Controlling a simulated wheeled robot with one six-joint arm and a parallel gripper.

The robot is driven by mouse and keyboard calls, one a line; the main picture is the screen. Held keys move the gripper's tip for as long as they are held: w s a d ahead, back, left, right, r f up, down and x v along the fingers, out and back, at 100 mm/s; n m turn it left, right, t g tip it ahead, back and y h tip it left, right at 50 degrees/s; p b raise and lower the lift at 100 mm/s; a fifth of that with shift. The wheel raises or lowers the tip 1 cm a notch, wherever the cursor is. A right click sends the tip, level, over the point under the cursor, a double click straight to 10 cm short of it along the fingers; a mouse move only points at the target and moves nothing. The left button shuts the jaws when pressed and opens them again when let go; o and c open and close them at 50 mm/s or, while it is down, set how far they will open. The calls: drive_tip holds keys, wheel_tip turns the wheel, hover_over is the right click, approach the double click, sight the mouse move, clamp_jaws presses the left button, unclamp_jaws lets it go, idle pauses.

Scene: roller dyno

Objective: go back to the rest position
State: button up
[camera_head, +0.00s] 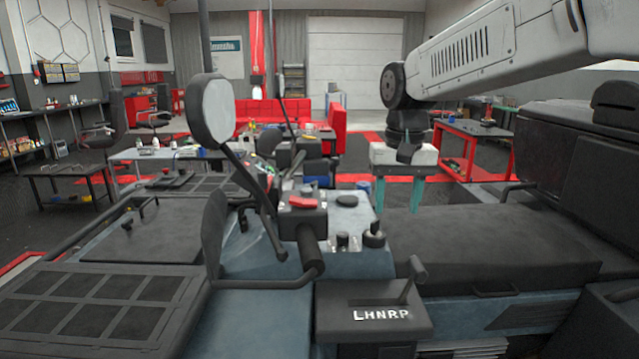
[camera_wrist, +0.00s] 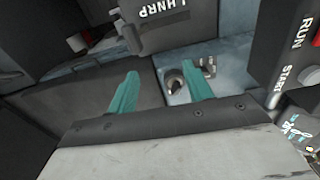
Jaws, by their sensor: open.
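My gripper (camera_head: 400,192) hangs at the end of my arm on the right of the head view, above the vehicle's console area. Its two teal fingers point down and stand apart, with nothing between them. In the wrist view my gripper (camera_wrist: 160,88) shows the same two teal fingers, spread and empty. A dark gear selector box marked LHNRP (camera_head: 372,314) sits in front of and below the gripper. Its lever (camera_head: 412,278) stands tilted at the right side of the box. The selector box also shows at the top of the wrist view (camera_wrist: 165,18).
A control box with a red switch (camera_head: 303,202) and small knobs (camera_head: 373,236) stand left of the gripper. A round mirror (camera_head: 211,108) on a stalk rises at the left. A dark flat seat (camera_head: 480,250) lies at right. A box marked RUN and START (camera_wrist: 288,50) is close by.

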drive_tip(key=s+d, duration=0.4)
drive_tip(key=s, duration=0.4)
drive_tip(key=s+d, duration=0.4)
drive_tip(key=s, duration=0.5)
drive_tip(key=s+d+f, duration=0.1)
drive_tip(key=s+f, duration=0.3)
drive_tip(key=s, duration=0.2)
drive_tip(key=s+d+f+t, duration=0.1)
drive_tip(key=s+d+f, duration=0.1)
drive_tip(key=s+f, duration=0.2)
drive_tip(key=s, duration=0.3)
drive_tip(key=shift+d, duration=0.15)
drive_tip(key=shift+r, duration=0.6)
